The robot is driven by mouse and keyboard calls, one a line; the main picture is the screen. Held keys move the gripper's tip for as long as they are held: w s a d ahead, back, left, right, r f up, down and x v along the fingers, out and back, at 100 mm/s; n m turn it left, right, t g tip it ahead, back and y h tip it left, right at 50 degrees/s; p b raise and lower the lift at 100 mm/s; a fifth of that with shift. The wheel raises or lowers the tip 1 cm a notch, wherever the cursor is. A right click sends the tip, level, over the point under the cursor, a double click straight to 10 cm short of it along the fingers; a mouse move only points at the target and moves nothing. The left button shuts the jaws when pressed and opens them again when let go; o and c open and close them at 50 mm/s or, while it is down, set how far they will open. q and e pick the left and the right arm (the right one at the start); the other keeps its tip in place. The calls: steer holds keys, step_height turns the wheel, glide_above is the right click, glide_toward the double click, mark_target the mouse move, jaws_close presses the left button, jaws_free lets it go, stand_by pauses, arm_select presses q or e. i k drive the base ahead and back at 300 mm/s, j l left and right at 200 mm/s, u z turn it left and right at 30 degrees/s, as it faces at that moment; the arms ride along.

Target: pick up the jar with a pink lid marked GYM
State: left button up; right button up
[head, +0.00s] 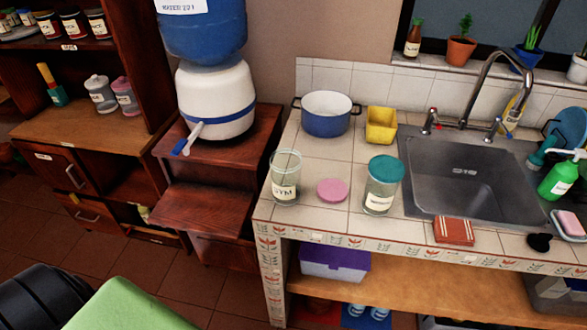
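A clear glass jar with a white label reading GYM (285,182) stands upright near the left front corner of the tiled counter. Its top is open, and a thin stick-like shape shows inside it. A round pink lid (332,190) lies flat on the counter just right of the jar, apart from it. Neither my left nor my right gripper shows in the head view.
A teal-lidded jar (382,186) stands right of the pink lid. Behind are a blue pot (326,114) and a yellow container (381,125). The sink (470,175) is right; a water dispenser (214,98) stands left on a wooden stand.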

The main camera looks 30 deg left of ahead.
mark_target(285, 163)
steer(key=i+l+u, duration=0.1)
steer(key=u, duration=0.4)
steer(key=l+u, duration=0.3)
steer(key=u, duration=0.15)
steer(key=i+l+u, duration=0.1)
steer(key=l+u, duration=0.15)
steer(key=u, duration=0.25)
